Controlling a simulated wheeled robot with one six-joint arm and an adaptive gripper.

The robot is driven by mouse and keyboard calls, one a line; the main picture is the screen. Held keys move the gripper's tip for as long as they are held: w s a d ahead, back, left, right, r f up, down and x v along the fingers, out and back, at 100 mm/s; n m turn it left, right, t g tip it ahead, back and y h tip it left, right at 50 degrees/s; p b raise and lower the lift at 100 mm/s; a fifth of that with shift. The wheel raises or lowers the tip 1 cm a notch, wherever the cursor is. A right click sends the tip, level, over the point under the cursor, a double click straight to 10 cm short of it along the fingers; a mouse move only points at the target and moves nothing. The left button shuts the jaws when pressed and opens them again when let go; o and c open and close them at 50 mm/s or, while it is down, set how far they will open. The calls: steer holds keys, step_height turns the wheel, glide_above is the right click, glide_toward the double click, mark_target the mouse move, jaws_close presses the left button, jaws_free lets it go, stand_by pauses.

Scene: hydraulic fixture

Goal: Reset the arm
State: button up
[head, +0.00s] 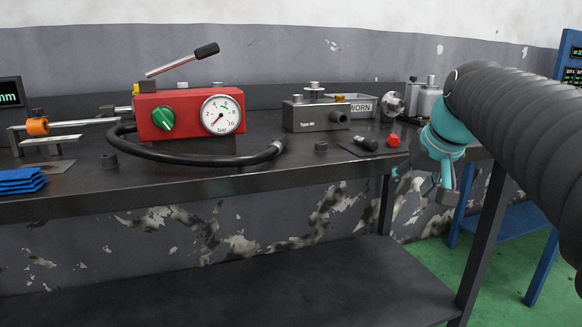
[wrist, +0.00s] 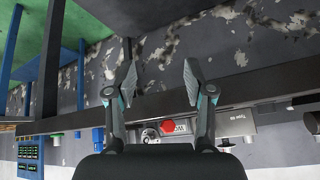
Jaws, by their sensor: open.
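My arm, in a ribbed dark sleeve, reaches in from the right of the head view, with a teal wrist part. My gripper (wrist: 157,78) shows in the wrist view with two separate fingers spread apart and nothing between them. In the head view the gripper end (head: 443,190) hangs at the right front end of the bench, small and partly hidden by its own wrist. The workbench (head: 200,186) is dark, with its front edge running across the wrist view beyond the fingers. The gripper touches nothing that I can make out.
On the bench stand a red pump unit (head: 178,112) with gauge, lever and black hose, a grey block (head: 310,117), a bin marked WORN (head: 361,108) and a red knob (head: 393,140). Blue cloths (head: 20,181) lie left. A blue-framed stand (head: 525,217) is at right. Green floor shows below.

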steer(key=s+a+f+p, duration=0.2)
steer(key=s+a+f, duration=0.1)
steer(key=s+f, duration=0.4)
steer(key=s+a+f+n+g+p, duration=0.1)
steer(key=s+a+f+p, duration=0.2)
steer(key=s+f, duration=0.5)
steer(key=shift+s+a+h, duration=0.3)
steer(key=shift+s+a, duration=0.15)
steer(key=shift+s, duration=2.8)
